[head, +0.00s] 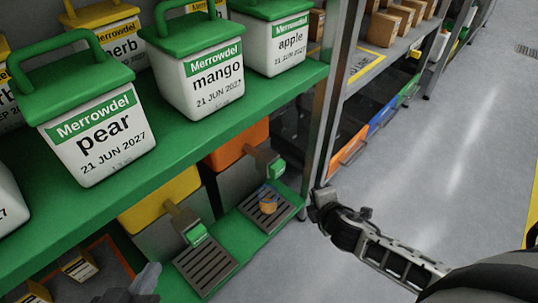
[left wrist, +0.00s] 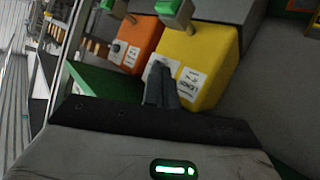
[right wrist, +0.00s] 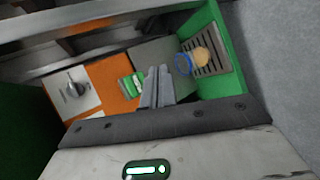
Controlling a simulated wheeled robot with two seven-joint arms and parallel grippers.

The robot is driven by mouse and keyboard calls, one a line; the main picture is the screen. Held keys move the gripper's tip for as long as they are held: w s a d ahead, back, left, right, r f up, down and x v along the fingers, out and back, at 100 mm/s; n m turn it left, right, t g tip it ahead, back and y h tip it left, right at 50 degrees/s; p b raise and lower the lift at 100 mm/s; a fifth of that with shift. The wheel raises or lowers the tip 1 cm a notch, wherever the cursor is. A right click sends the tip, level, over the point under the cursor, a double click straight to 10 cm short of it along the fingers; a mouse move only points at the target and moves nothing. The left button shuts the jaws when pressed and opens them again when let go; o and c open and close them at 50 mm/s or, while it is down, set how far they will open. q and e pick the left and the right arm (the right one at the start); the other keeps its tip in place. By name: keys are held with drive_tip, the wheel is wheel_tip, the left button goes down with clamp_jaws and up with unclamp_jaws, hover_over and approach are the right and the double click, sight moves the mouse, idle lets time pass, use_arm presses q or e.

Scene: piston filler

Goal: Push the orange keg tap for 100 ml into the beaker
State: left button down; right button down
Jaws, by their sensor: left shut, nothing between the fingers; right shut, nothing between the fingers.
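The orange keg (head: 240,146) sits under the green shelf; its tap has a green lever (head: 270,167). The beaker (head: 268,200) stands on the slatted drip tray below the tap, with a blue rim and orange in its lower part. The right wrist view shows the orange keg (right wrist: 108,82), green lever (right wrist: 132,86) and beaker (right wrist: 184,64). My right gripper (right wrist: 157,72) is shut and empty, appearing beside the lever; contact cannot be told. My left gripper (left wrist: 161,72) is shut and empty, appearing before the yellow keg (left wrist: 195,62) in the left wrist view.
The yellow keg also shows in the head view (head: 160,200), with its own green-levered tap (head: 194,232) and drip tray (head: 205,266). Labelled tubs, including pear (head: 92,125) and mango (head: 200,80), stand on the shelf above. A metal post (head: 320,130) is right of the kegs.

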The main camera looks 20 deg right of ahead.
sight(279, 170)
drive_tip(key=shift+d, duration=0.1)
idle(0.3)
